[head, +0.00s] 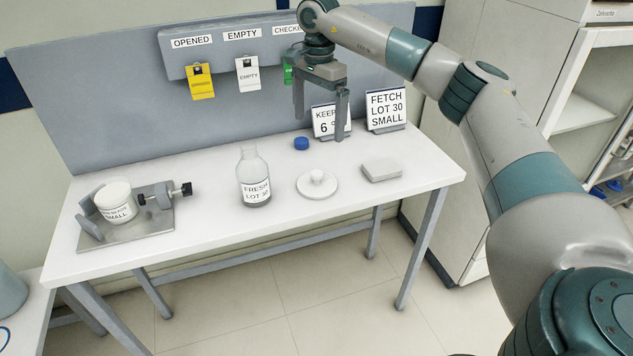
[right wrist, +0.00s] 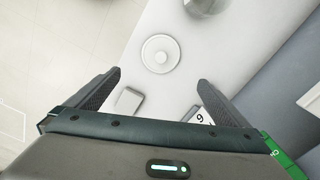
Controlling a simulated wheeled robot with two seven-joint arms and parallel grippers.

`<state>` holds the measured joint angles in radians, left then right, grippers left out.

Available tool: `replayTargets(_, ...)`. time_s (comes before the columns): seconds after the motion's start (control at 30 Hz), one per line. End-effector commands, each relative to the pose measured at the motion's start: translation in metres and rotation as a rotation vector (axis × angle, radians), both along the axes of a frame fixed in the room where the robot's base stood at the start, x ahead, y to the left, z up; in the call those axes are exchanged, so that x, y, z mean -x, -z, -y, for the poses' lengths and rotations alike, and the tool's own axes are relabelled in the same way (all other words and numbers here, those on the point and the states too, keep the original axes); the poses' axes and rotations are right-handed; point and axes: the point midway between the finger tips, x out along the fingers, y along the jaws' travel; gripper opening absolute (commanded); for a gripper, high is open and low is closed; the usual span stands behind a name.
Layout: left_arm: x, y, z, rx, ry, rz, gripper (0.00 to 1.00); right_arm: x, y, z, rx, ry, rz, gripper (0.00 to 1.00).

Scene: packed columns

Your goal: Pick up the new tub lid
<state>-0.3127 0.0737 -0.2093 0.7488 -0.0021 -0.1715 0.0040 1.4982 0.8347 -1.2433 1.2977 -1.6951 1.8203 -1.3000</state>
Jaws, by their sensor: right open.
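The white round lid (head: 309,190) with a small raised knob lies flat on the white table (head: 222,224), between the bottle and a light grey block. In the right wrist view the lid (right wrist: 149,53) lies just beyond the fingertips, roughly centred between them. My right gripper (head: 320,129) is open and empty, pointing down above the back of the table; its fingers also show in the right wrist view (right wrist: 159,78). It is apart from the lid. A white tub (head: 116,203) labelled SMALL sits in a clamp fixture at the table's left. My left gripper is out of view.
A clear bottle (head: 255,189) labelled FRESH LOT stands left of the lid. The grey block (head: 381,172) lies to its right. A blue cap (head: 301,143) and two sign cards, one the FETCH card (head: 386,108), are behind. A grey panel (head: 120,105) with hanging tags backs the table.

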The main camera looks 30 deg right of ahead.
Motion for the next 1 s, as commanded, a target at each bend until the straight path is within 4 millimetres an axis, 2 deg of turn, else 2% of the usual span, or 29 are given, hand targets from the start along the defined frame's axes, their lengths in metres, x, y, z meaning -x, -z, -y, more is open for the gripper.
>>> replayTargets(0.27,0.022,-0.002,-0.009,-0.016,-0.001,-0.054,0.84,0.001,0.021,0.000,0.000,0.000,-0.003,1.00)
replayTargets(0.47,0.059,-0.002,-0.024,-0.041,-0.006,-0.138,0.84,0.001,0.048,0.000,0.000,0.000,-0.003,1.00)
replayTargets(0.6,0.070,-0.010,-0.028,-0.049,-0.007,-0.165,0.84,0.001,0.073,0.000,0.000,0.000,-0.004,1.00)
replayTargets(0.8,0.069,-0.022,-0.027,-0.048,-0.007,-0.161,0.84,0.001,0.106,0.000,0.001,0.001,-0.004,1.00)
replayTargets(1.0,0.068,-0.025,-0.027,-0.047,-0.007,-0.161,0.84,0.000,0.121,-0.001,-0.001,0.000,-0.001,1.00)
